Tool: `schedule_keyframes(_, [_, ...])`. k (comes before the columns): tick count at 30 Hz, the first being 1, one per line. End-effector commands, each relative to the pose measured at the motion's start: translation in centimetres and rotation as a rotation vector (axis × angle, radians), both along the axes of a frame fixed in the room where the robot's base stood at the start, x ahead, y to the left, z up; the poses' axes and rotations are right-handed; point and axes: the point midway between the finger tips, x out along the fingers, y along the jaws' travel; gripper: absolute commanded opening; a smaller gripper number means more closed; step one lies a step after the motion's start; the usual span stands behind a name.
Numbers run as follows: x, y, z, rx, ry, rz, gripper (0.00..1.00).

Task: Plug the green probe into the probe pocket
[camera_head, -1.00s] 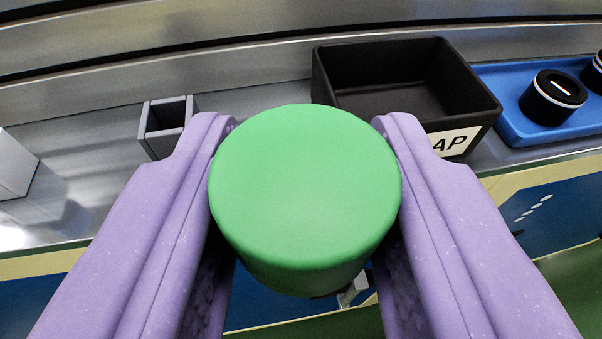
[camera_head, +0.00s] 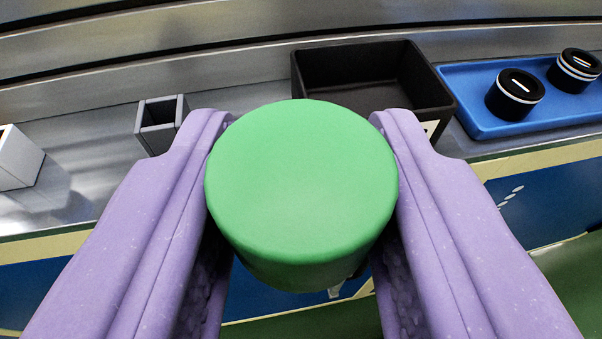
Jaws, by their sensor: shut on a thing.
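The green probe (camera_head: 302,185) has a broad round end that faces the camera and fills the middle of the view. My gripper (camera_head: 302,190) is shut on it, with one purple finger on each side. The probe's far end is mostly hidden behind its round end. A small grey square pocket (camera_head: 143,138) with an open top stands on the metal shelf, beyond and to the left of the probe. It looks like the probe pocket. The probe is apart from it.
A black open bin (camera_head: 440,108) with a partly hidden white label stands right of the pocket. Right of it, a blue tray (camera_head: 475,78) holds two black knobs (camera_head: 515,93). A pale block (camera_head: 18,160) stands at the far left. Bare shelf lies between block and pocket.

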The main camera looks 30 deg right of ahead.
Motion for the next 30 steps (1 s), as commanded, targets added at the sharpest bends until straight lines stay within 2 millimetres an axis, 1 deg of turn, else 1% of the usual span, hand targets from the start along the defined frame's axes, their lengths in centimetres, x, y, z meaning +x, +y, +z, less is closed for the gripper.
schedule_keyframes(1, [0.0, 0.0, 0.5, 0.0, 0.0, 0.0, 0.09])
schedule_keyframes(21, [0.0, 0.0, 3.7, 0.0, 0.0, 0.0, 0.09])
schedule_keyframes(25, [0.0, 0.0, 4.0, 0.0, 0.0, 0.0, 0.09])
schedule_keyframes(30, [0.0, 0.0, 4.0, 0.0, 0.0, 0.0, 0.09])
